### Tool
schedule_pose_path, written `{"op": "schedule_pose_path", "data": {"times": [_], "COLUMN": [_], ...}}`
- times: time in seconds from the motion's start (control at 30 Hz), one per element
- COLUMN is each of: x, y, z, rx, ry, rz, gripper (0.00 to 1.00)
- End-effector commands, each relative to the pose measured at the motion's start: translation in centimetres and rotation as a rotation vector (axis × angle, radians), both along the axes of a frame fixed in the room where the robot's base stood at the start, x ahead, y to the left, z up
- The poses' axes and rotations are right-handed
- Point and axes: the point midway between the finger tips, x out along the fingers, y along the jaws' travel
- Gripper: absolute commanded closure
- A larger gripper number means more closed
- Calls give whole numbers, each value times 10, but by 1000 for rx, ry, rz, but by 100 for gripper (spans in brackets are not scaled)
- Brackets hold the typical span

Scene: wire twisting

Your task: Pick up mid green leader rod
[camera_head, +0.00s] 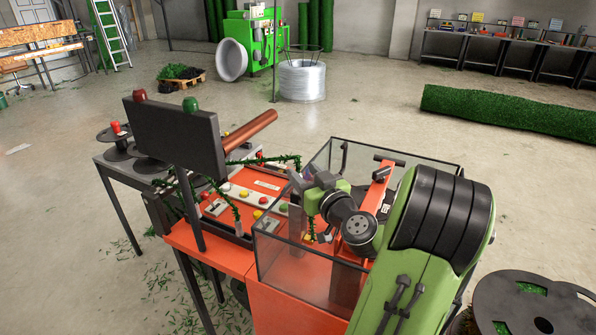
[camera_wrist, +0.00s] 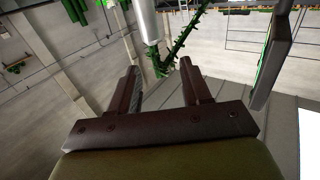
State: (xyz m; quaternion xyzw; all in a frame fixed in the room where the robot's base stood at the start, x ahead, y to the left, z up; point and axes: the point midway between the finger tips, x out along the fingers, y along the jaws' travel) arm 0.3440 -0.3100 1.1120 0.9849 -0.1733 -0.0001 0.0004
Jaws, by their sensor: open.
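In the wrist view, a pale grey rod (camera_wrist: 147,27) with a dark green bristly end hangs just beyond my gripper (camera_wrist: 161,76). A green bristly strand (camera_wrist: 187,38) slants up to the right from its lower end. My gripper's brown fingers are apart, with nothing visible between them; the rod's lower end is near the gap. In the head view, my gripper (camera_head: 297,182) is over the glass-walled machine, near a green strand (camera_head: 270,161). Another green strand (camera_head: 226,201) hangs to the left, ending in a grey tip. I cannot tell for sure which one is the mid leader rod.
Clear glass panels (camera_head: 295,268) surround the orange machine's working area, close to my arm. A control panel with coloured buttons (camera_head: 243,194) and a dark monitor (camera_head: 172,135) stand to the left. A black reel (camera_head: 530,305) lies at the lower right.

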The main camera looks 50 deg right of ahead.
Motion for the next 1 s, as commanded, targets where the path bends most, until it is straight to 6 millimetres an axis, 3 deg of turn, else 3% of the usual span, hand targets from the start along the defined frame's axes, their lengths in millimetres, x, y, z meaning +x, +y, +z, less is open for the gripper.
{"op": "schedule_pose_path", "data": {"times": [0.23,0.5,0.8,1.0], "x": [39,43,42,42], "y": [-18,-21,-21,-20], "z": [5,2,2,3], "rx": [1,1,1,1], "ry": [-1,0,0,-1], "rz": [4,1,1,1], "gripper": [52,54,100,100]}}
